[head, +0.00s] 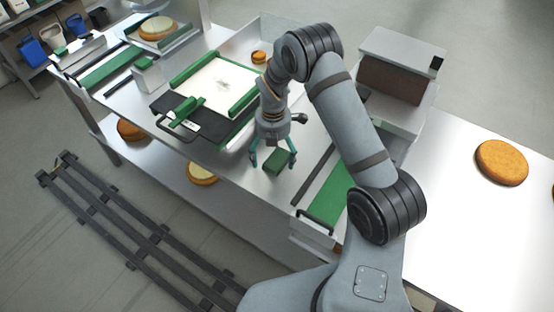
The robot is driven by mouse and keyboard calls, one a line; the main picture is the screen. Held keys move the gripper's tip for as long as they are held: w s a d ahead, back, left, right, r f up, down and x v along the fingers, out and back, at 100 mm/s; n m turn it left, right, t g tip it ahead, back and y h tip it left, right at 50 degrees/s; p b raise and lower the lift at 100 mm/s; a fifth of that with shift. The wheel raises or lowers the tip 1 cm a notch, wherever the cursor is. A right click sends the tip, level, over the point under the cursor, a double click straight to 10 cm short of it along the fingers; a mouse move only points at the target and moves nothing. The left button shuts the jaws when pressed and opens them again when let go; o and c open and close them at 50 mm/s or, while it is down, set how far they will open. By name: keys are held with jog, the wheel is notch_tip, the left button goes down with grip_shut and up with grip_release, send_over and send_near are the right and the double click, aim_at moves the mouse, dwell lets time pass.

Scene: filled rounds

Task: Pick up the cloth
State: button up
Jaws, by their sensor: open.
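A small green, flat-topped block-like thing (279,161) lies on the steel table near its front edge. It looks like a folded cloth, but it is too small to be sure. My gripper (273,164) points down over it, with its teal fingers spread apart on either side. I see nothing held between the fingers. I cannot tell whether the fingertips touch the green thing or the table.
Left of my gripper is a white sheet (216,84) on a green-edged dark frame. A green strip with a dark rail (315,174) lies to the right. A grey box machine (397,67) stands behind. Orange-brown rounds (502,162) sit on the right table.

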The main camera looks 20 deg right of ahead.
jog(key=shift+c, duration=0.6)
jog(key=c, duration=1.1)
jog(key=shift+c, duration=0.3)
